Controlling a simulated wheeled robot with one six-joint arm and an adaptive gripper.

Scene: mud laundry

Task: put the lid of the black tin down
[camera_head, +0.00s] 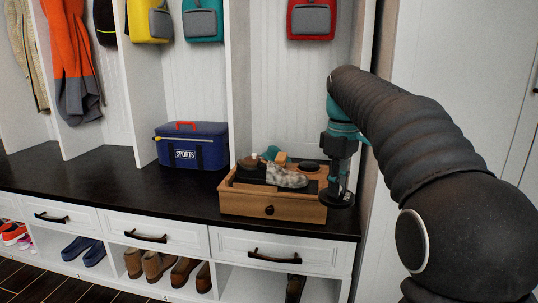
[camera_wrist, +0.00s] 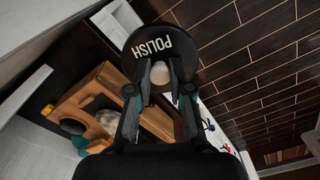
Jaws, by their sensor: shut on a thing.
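The lid of the black tin (camera_head: 337,200) is a dark round disc at the right end of the wooden box in the head view. In the wrist view the lid (camera_wrist: 150,43) shows white "POLISH" lettering and a pale round knob. My gripper (camera_head: 340,183) is above the lid, shut on its knob. In the wrist view its fingers (camera_wrist: 160,82) stand on either side of the knob. A dark round thing (camera_head: 308,166) in the box may be the tin; I cannot tell. I cannot tell whether the lid touches the bench.
A white wall is close on the right.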

